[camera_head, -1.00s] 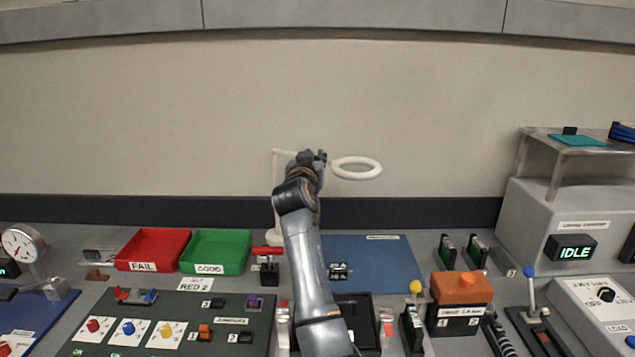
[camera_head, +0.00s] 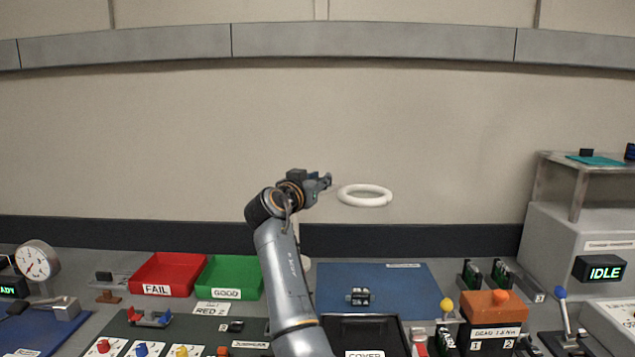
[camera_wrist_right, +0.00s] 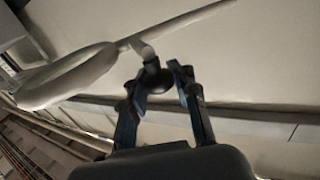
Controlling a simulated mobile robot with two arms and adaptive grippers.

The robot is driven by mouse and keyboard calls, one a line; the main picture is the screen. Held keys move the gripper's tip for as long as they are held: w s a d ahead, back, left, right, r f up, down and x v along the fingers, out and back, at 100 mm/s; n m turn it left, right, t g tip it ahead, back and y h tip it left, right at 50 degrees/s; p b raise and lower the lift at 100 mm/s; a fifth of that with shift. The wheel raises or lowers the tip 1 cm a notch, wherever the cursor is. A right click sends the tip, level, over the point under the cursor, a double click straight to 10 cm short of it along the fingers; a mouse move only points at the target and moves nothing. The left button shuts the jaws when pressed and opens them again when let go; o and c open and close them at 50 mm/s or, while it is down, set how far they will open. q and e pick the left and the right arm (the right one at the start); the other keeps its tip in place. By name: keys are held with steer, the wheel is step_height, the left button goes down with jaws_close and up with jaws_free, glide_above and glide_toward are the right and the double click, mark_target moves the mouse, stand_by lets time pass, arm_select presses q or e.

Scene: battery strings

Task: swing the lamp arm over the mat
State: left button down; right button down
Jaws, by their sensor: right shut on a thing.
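The lamp's white ring head (camera_head: 365,195) hangs level in the head view, high against the wall. In the picture it is above the blue mat (camera_head: 410,290); I cannot tell exactly how it lines up over it. My right gripper (camera_head: 325,182) is at the left of the ring, on the lamp arm. In the right wrist view my right gripper (camera_wrist_right: 165,80) is shut on a dark knob (camera_wrist_right: 152,76) on a short white stem. The white ring (camera_wrist_right: 70,78) and lamp arm (camera_wrist_right: 180,22) show there too. My forearm hides most of the lamp post. My left gripper is out of view.
A small dark part (camera_head: 359,296) lies on the mat. A red bin (camera_head: 165,273) and a green bin (camera_head: 230,277) stand left of my arm. An orange-topped box (camera_head: 492,305) and a grey housing with an IDLE display (camera_head: 602,271) stand at the right.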

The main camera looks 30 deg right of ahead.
steer(key=shift+f, duration=0.25)
steer(key=c, duration=1.3)
jaws_free()
steer(key=shift+o, duration=1.4)
steer(key=shift+s+d+r, duration=0.1)
steer(key=shift+d+r, duration=0.05)
steer(key=shift+a, duration=0.2)
steer(key=v, duration=0.7)
steer(key=shift+s, duration=0.15)
